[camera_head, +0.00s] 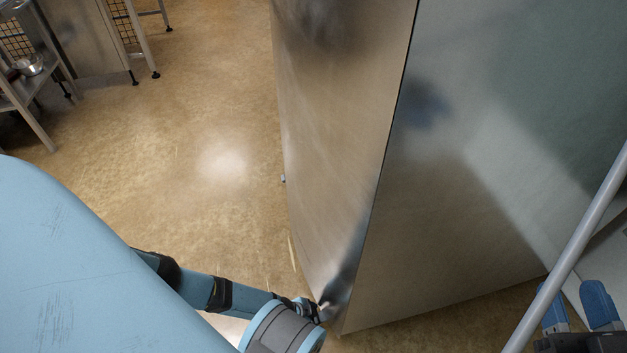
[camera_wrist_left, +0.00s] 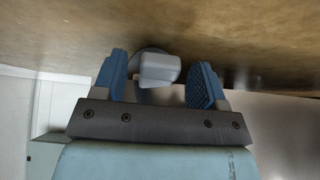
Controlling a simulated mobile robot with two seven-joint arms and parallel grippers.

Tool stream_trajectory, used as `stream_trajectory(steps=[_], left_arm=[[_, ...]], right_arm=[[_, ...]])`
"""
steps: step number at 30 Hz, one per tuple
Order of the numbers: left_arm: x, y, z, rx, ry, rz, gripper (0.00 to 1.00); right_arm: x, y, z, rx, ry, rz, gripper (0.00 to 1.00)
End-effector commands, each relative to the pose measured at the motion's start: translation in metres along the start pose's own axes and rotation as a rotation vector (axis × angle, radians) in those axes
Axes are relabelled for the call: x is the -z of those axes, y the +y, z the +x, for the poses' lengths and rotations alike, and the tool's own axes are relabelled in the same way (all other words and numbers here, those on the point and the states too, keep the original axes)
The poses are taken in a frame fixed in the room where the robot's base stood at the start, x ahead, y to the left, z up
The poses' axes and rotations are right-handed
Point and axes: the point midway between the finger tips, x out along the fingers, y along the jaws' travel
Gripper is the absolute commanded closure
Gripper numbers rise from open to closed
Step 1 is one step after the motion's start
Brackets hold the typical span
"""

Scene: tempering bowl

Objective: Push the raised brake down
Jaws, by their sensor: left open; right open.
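In the left wrist view my left gripper (camera_wrist_left: 158,76) is open, with its two blue fingers apart. A pale grey block-like part, which looks like the brake (camera_wrist_left: 158,68), shows between the fingertips, in front of a rounded grey part like a wheel. I cannot tell whether the fingers touch it, nor its exact tilt. In the head view my left arm reaches low to the bottom corner of a steel cabinet, where the gripper is small and mostly hidden. My right gripper (camera_head: 577,303) is open and empty at the bottom right, away from the brake.
The tall steel cabinet (camera_head: 335,130) fills the middle and right of the head view. A grey bar (camera_head: 572,255) crosses in front of it near my right gripper. Tan floor (camera_head: 190,110) is clear on the left. A steel rack with a metal bowl (camera_head: 30,65) stands far left.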

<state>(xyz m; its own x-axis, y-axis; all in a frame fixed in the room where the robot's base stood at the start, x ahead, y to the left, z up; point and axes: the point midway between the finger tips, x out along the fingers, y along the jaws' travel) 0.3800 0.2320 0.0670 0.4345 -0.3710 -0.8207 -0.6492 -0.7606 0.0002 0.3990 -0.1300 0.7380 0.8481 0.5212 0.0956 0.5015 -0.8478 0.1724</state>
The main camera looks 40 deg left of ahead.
Motion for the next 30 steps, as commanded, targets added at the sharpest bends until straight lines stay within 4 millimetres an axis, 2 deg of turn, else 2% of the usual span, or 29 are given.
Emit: stream_trajectory(steps=[4,7,12,18,24,30], left_arm=[[0.002,0.0,-0.024,-0.001,-0.002,-0.001,0.34],[0.003,0.0,-0.047,0.0,-0.002,-0.001,0.34],[0.003,0.0,-0.087,0.0,-0.003,-0.001,0.34],[0.002,0.0,-0.121,0.0,-0.001,-0.001,0.34],[0.0,0.0,-0.136,0.001,-0.001,0.001,0.34],[-0.001,0.0,-0.136,0.001,-0.001,0.001,0.34]], right_arm=[[0.013,0.001,0.002,0.008,-0.021,0.041,0.57],[0.004,-0.012,-0.006,0.005,-0.098,0.169,0.57],[0.005,-0.025,-0.013,0.013,-0.178,0.317,0.57],[0.016,-0.03,-0.015,0.003,-0.178,0.39,0.57],[0.027,-0.026,-0.014,-0.012,-0.127,0.384,0.57],[0.028,-0.026,-0.014,-0.014,-0.118,0.383,0.57]])
